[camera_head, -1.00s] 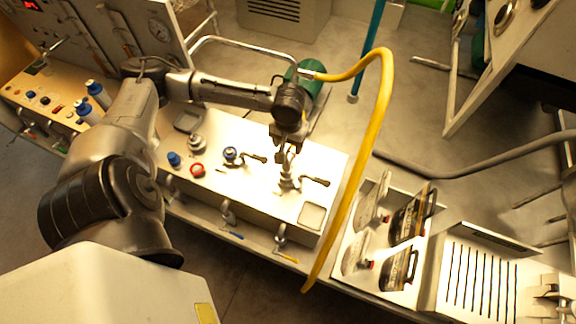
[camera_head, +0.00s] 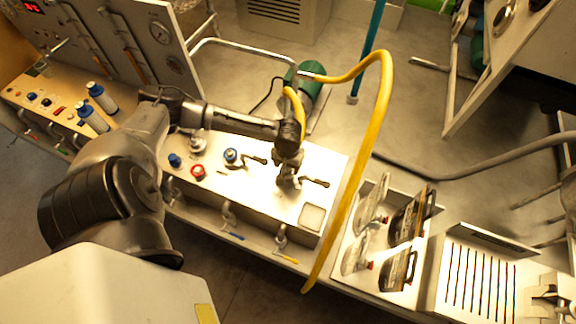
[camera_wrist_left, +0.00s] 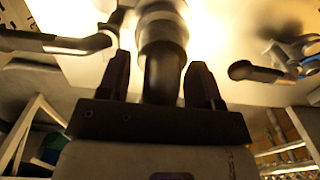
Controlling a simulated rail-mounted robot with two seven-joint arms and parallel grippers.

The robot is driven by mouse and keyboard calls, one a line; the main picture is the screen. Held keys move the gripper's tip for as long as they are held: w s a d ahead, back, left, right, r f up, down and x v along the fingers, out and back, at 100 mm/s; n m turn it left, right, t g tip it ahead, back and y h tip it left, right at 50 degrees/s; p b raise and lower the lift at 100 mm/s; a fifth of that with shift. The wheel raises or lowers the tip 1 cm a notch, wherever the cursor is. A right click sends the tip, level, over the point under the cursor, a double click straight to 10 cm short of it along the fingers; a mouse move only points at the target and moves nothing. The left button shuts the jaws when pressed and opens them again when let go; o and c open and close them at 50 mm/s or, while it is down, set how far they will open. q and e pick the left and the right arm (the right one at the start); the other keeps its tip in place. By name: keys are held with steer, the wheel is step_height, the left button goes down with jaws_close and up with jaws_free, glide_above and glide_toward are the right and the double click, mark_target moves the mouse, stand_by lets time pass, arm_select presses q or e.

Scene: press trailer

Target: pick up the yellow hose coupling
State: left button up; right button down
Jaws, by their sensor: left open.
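A yellow hose (camera_head: 373,115) arches from beside the green cylinder (camera_head: 314,88) over the bench's right end and down its front. A short yellow length (camera_head: 294,102) shows just behind my left wrist. No separate yellow coupling can be made out clearly. My left gripper (camera_head: 287,164) is open and points down at a metal fitting on the white bench top (camera_head: 252,190). In the left wrist view, a dark cylinder with a grey collar (camera_wrist_left: 162,40) stands between my left fingers (camera_wrist_left: 158,84); whether they touch it I cannot tell. My right gripper is not in view.
Lever handles (camera_head: 315,182) flank the fitting. A red knob (camera_head: 198,172) and blue knobs (camera_head: 174,160) stand on the bench to the left. A rack with dark-handled plates (camera_head: 408,215) and a slotted tray (camera_head: 480,285) lie right. Floor behind the bench is mostly clear.

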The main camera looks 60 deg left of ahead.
arm_select(q)
steer(key=shift+f, duration=0.4)
steer(key=shift+c, duration=0.4)
steer(key=c, duration=0.9)
